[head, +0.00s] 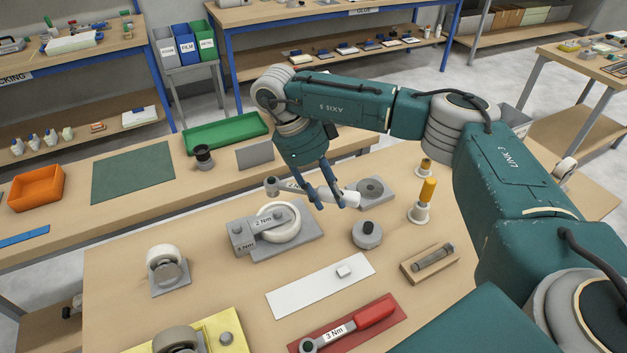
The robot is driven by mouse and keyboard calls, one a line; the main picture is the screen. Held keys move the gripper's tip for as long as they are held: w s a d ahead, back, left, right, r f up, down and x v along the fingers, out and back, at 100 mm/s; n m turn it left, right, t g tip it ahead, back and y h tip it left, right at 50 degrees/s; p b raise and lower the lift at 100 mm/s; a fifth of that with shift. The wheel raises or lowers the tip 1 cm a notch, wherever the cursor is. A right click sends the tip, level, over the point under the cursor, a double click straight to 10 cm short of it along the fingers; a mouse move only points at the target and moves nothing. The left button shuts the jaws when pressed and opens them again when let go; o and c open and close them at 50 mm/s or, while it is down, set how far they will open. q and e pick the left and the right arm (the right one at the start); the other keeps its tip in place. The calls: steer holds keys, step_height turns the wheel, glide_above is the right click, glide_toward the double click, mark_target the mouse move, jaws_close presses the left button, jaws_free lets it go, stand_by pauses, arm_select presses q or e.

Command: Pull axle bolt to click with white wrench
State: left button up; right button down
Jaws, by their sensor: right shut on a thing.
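My right gripper (328,198) is shut on the white wrench (350,195) and seems to hold it above the bench. The wrench lies roughly level, with its grey head (272,186) to the left; fingers and arm partly hide its middle and label. In front, a caster wheel (294,232) lies in a grey fixture (305,247). A dark round head (283,214) on that arm looks like the axle bolt. The wrench head is apart from it. My left gripper is not in view.
A red wrench marked "3 Nm" (370,314) lies on a red mat. A white mat (300,290) holds only a small block.

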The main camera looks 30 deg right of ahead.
mark_target(328, 202)
steer(key=shift+d+f, duration=0.15)
steer(key=shift+a+m, duration=0.25)
steer(key=shift+m, duration=0.05)
steer(key=shift+d, duration=0.1)
steer(key=shift+f+b, duration=0.95)
steer(key=shift+f, duration=0.4)
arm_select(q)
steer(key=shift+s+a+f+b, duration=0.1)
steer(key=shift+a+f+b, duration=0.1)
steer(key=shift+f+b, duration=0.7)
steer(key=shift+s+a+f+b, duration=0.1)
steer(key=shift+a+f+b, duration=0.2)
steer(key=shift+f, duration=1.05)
arm_select(e)
steer(key=shift+f, duration=2.1)
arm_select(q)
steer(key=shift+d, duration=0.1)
arm_select(e)
steer(key=shift+f, duration=0.15)
